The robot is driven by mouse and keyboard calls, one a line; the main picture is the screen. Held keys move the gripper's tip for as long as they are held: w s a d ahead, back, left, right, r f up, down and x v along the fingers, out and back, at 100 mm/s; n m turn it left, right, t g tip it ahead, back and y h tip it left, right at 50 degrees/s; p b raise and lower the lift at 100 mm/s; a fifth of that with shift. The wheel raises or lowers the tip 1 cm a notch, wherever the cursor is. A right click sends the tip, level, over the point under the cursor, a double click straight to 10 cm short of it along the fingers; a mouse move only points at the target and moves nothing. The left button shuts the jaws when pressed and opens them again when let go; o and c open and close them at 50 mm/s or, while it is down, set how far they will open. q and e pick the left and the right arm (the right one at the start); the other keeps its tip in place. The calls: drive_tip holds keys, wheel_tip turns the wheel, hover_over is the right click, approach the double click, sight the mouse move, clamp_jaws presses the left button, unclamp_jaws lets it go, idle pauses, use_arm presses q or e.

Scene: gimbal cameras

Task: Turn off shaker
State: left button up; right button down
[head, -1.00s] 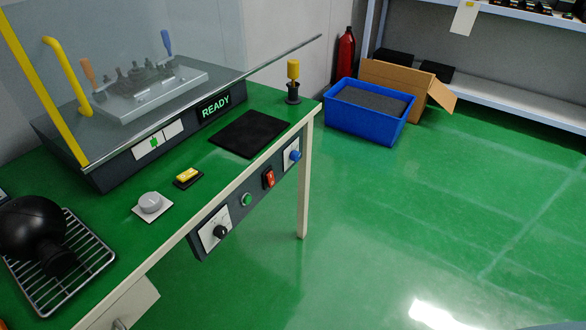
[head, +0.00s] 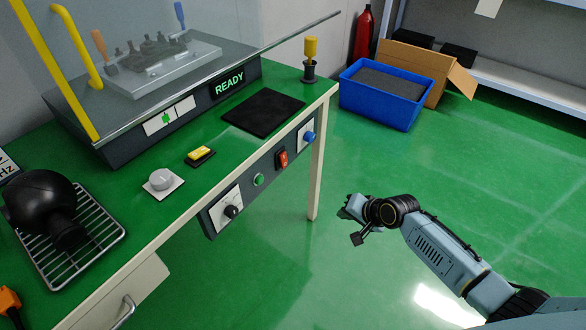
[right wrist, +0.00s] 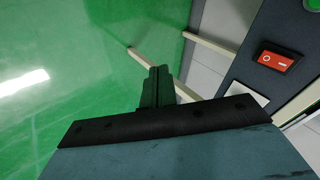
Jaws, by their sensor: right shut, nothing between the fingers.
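The shaker (head: 187,128) stands on the green bench, a dark base with a READY display (head: 229,83) and a clamped plate under a clear cover. On the bench's front panel are a dial with a black knob (head: 231,211), a green button (head: 258,180), a red rocker switch (head: 282,158) and a blue knob (head: 309,136). The red switch also shows in the right wrist view (right wrist: 278,61), marked with a line and a circle. My right gripper (head: 350,208) is shut and empty, over the floor, apart from the panel and right of it. In the right wrist view its closed fingers (right wrist: 158,88) point away. My left gripper is out of view.
On the bench are a black mat (head: 262,111), a yellow button (head: 201,153), a grey knob (head: 162,180), a black rounded object on a wire rack (head: 100,262) and a yellow-handled tool (head: 310,58). A blue bin (head: 378,106) stands on the floor. Floor around my right arm is clear.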

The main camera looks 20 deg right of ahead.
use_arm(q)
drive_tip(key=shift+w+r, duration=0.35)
use_arm(e)
drive_tip(key=w+a+r+m+y, duration=0.1)
drive_tip(key=w+r, duration=0.1)
drive_tip(key=r, duration=0.4)
drive_tip(key=w+a+r+m+t+y, duration=0.1)
drive_tip(key=w+a+r+y, duration=0.1)
drive_tip(key=r, duration=0.5)
drive_tip(key=shift+w+a, duration=0.2)
drive_tip(key=shift+w, duration=0.65)
